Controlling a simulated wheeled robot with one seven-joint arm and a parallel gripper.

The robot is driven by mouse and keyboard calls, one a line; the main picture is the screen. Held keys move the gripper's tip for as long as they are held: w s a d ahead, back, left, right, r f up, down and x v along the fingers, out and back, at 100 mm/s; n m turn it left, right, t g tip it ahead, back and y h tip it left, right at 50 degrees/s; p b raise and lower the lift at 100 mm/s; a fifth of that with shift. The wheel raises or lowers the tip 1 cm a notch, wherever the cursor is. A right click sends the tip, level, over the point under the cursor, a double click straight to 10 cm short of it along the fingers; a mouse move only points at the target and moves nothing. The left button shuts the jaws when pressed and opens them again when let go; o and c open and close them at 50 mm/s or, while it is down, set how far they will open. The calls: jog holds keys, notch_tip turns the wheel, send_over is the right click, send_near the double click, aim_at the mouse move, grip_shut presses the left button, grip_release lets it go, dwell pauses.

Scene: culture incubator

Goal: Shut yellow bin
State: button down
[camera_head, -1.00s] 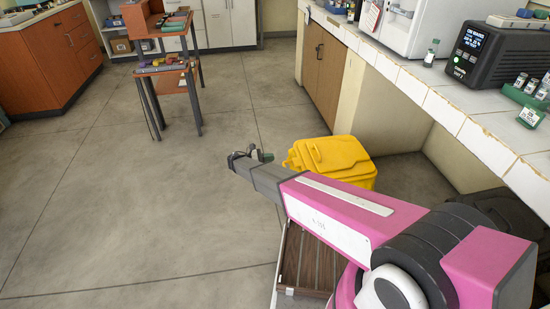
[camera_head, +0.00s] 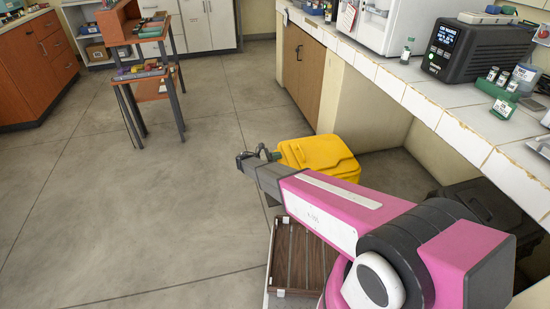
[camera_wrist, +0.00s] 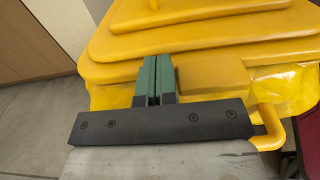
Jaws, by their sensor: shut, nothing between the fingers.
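The yellow bin (camera_head: 322,158) stands on the floor under the bench overhang, partly hidden behind my arm in the head view. Its stepped yellow lid (camera_wrist: 215,50) fills the upper wrist view and lies over the bin's top. Whether the lid is fully seated cannot be told. My gripper (camera_head: 258,155) is just left of the bin in the head view. In the wrist view its green fingers (camera_wrist: 157,64) are together and empty, at the lid's near edge. Whether they touch it is unclear.
A yellow liner (camera_wrist: 290,92) bulges below the lid, and a yellow handle (camera_wrist: 268,130) curves at the right. The white-tiled bench (camera_head: 425,95) runs along the right. A small orange table (camera_head: 150,90) stands at back left. The floor to the left is clear.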

jog(key=x, duration=6)
jog(key=shift+w+d+f, duration=0.15)
jog(key=shift+d+f, duration=0.1)
jog(key=shift+d, duration=0.15)
jog(key=v, duration=1.5)
jog(key=s+a+r+m+g+y, duration=0.1)
jog(key=s+r+m+g+y, duration=0.1)
jog(key=s+m, duration=0.2)
jog(key=s+a+r+m+g+y, duration=0.1)
jog(key=s+r+m+y, duration=0.1)
jog(key=s, duration=0.8)
jog(key=s+a+r+m+g+y, duration=0.1)
jog(key=s+r+m+g+y, duration=0.1)
jog(key=s+m, duration=0.4)
jog(key=shift+s+a+r+g+y, duration=0.35)
jog(key=shift+s+r+y, duration=0.15)
jog(key=shift+r+y, duration=0.15)
jog(key=s+a+r+m+y, duration=0.4)
jog(key=s+a+m+y, duration=0.1)
jog(key=s, duration=0.3)
jog(key=s+a+r+m+y, duration=0.4)
jog(key=s+a+m, duration=0.1)
jog(key=s+a, duration=0.3)
jog(key=shift+s+a+r+y, duration=0.2)
jog(key=shift+s+y, duration=0.15)
jog(key=shift+s, duration=0.4)
